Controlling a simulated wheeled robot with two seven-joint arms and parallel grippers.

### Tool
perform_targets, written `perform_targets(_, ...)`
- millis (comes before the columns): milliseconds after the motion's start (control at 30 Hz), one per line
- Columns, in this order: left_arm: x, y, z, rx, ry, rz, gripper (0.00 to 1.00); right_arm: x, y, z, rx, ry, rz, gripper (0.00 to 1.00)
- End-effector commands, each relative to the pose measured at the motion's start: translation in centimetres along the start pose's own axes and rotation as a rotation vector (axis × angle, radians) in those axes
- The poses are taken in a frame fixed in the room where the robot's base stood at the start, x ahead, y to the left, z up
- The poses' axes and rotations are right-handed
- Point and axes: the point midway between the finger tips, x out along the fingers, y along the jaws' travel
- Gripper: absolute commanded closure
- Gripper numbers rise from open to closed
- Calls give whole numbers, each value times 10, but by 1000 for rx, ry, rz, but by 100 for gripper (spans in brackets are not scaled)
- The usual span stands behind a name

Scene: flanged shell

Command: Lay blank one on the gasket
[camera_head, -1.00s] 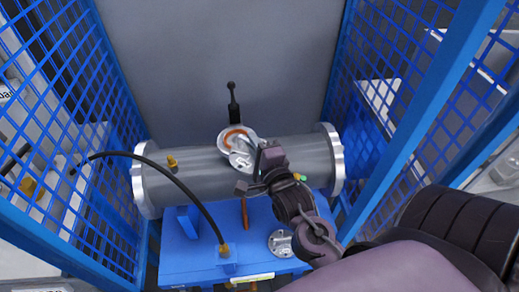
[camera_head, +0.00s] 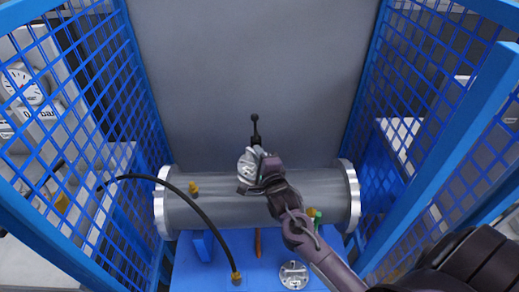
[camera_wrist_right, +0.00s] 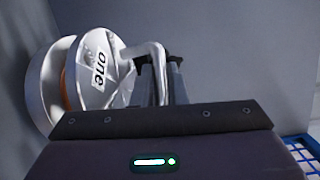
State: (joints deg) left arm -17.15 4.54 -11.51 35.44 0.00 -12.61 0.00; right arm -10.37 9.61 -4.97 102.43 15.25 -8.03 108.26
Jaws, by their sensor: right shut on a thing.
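Blank one (camera_head: 247,167) is a silver disc with a bent handle. In the right wrist view its face (camera_wrist_right: 96,80) shows the label "one". My right gripper (camera_head: 262,172) is shut on its handle; the fingers also show in the right wrist view (camera_wrist_right: 160,65). The orange gasket (camera_wrist_right: 68,78) shows as a thin band behind the disc, against a pale flange (camera_wrist_right: 42,88). The disc stands in front of it, roughly face to face. I cannot tell whether they touch. In the head view the disc hides the gasket. My left gripper is out of view.
The grey shell (camera_head: 230,212) lies across a blue bench (camera_head: 215,272). A second metal disc (camera_head: 293,274) lies on the bench. A black hose (camera_head: 190,205) curves over the shell's left. A black lever (camera_head: 255,130) stands behind the disc. Blue mesh walls (camera_head: 85,130) flank both sides.

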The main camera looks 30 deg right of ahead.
Motion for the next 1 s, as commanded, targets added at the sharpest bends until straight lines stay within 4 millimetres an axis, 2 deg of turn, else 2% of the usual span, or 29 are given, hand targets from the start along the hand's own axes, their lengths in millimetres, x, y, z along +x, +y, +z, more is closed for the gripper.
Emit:
perform_targets(100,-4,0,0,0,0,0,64,2,2,-1,0,-2,-13,100)
perform_targets(500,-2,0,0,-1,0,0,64,2,7,-2,2,-2,-14,100)
perform_targets(533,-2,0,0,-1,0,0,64,1,12,-2,1,0,-3,86)
perform_targets(700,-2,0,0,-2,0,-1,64,1,12,-2,0,0,-3,66)
perform_targets(1000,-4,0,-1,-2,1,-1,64,1,9,-2,-1,-1,-4,66)
